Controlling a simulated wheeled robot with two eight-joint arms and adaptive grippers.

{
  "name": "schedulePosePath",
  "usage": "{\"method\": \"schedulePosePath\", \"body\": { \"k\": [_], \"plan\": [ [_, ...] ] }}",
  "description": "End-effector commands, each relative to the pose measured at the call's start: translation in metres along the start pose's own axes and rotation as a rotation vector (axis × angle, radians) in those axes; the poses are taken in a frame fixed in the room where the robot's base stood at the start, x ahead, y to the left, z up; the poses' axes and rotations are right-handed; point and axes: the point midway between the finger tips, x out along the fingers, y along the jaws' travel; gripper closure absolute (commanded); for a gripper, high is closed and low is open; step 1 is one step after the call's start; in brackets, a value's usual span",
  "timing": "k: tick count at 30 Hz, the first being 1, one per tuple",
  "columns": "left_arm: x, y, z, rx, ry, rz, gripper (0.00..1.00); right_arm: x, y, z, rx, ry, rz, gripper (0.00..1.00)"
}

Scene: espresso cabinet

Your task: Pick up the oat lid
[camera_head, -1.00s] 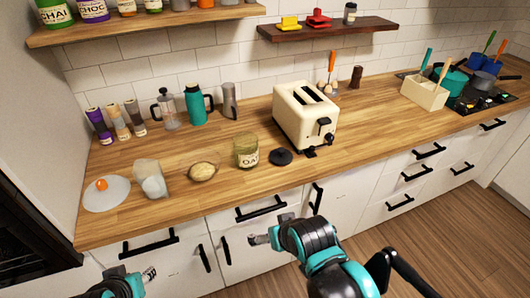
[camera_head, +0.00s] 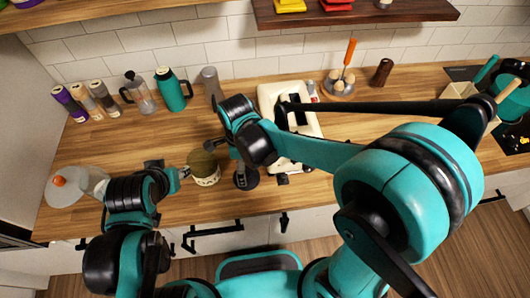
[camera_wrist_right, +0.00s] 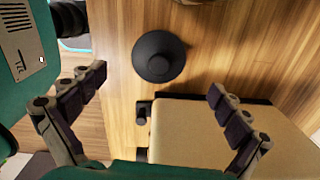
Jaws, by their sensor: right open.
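The oat lid, a dark round disc with a raised knob, lies on the wooden counter right of the oat jar (camera_head: 206,178); in the head view the lid (camera_head: 247,182) is partly covered by my right gripper. In the right wrist view the whole lid (camera_wrist_right: 159,57) shows, just beyond the space between the fingertips of my right gripper (camera_wrist_right: 158,84). That gripper is open and empty, pointing down over the lid. My left gripper (camera_head: 181,173) is beside the jar's left side; whether it touches the jar or how wide its fingers are, I cannot tell.
The cream toaster (camera_head: 297,135) stands close right of the lid, its body (camera_wrist_right: 225,125) near my right fingers. Behind are a teal flask (camera_head: 173,91), a French press (camera_head: 138,92) and a grey canister (camera_head: 211,86). A glass dome cover (camera_head: 75,187) sits far left.

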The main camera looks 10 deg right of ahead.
Motion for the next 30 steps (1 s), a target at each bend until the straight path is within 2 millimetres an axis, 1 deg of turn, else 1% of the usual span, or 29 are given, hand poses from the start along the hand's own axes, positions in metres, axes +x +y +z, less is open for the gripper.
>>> {"method": "schedulePosePath", "body": {
  "k": [2,11,15,18,22,28,29,30],
  "plan": [
    [-0.001,0.0,-0.001,0.0,0.0,0.0,0.6,0.003,0.001,0.004,0.028,0.005,0.008,0.0],
    [0.009,0.0,0.006,0.0,0.0,0.0,0.6,0.038,0.002,0.002,0.04,0.007,0.01,0.0],
    [0.015,0.0,0.011,0.0,0.0,0.0,0.6,0.061,0.004,-0.003,0.04,0.007,0.01,0.0],
    [0.018,0.0,0.013,0.0,0.0,0.0,0.6,0.074,0.004,-0.003,0.039,0.006,0.009,0.0],
    [0.019,0.0,0.014,0.0,0.0,0.0,0.6,0.08,0.004,-0.003,0.039,0.006,0.009,0.0],
    [0.019,0.0,0.013,0.0,0.0,0.0,0.6,0.08,0.004,-0.003,0.039,0.006,0.009,0.0],
    [0.019,0.0,0.013,0.0,0.0,0.0,0.6,0.08,0.004,-0.003,0.038,0.006,0.009,0.08],
    [0.019,0.0,0.013,0.0,0.0,0.0,0.6,0.08,0.004,-0.003,0.038,0.006,0.009,0.18]
  ]
}}
